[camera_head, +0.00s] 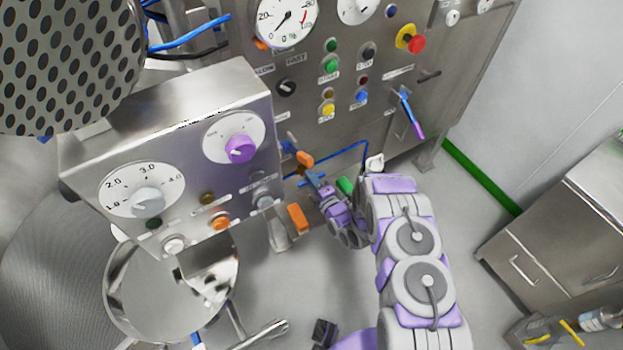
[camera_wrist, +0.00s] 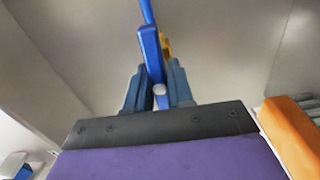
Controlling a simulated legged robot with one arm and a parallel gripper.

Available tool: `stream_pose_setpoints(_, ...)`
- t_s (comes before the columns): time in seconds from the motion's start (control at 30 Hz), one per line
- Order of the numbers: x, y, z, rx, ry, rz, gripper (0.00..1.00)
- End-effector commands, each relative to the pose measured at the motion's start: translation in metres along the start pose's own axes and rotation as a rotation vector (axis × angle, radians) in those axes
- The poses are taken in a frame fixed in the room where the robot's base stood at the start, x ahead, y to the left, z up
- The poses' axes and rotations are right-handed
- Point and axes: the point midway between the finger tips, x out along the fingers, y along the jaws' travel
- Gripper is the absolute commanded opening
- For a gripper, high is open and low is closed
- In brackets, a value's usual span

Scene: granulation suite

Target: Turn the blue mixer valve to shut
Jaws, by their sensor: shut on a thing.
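The blue mixer valve handle (camera_wrist: 151,52) shows in the wrist view as a slim blue lever with a blue pipe or rod above it. My gripper (camera_wrist: 160,88) is shut on this lever, with one blue-grey finger on each side. In the head view my gripper (camera_head: 315,181) reaches low at the front of the steel cabinet, beside the control box. The valve body and the lever's exact angle cannot be made out there, being small and partly covered by my gripper.
Orange handles (camera_head: 298,217) and a green handle (camera_head: 346,186) sit close around my gripper. The control box (camera_head: 175,165) with dials stands to the left. A purple-tipped lever (camera_head: 411,115) is on the cabinet at right. A steel drawer unit (camera_head: 560,225) stands far right, with open floor between.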

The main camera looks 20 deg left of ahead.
Motion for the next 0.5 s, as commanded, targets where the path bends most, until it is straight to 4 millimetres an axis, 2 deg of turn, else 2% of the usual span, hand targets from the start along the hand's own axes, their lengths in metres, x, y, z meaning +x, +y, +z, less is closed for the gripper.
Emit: stream_pose_setpoints(0.5, -0.0015, -0.0017, 0.0008, 0.412, -0.006, -0.01, 0.0)
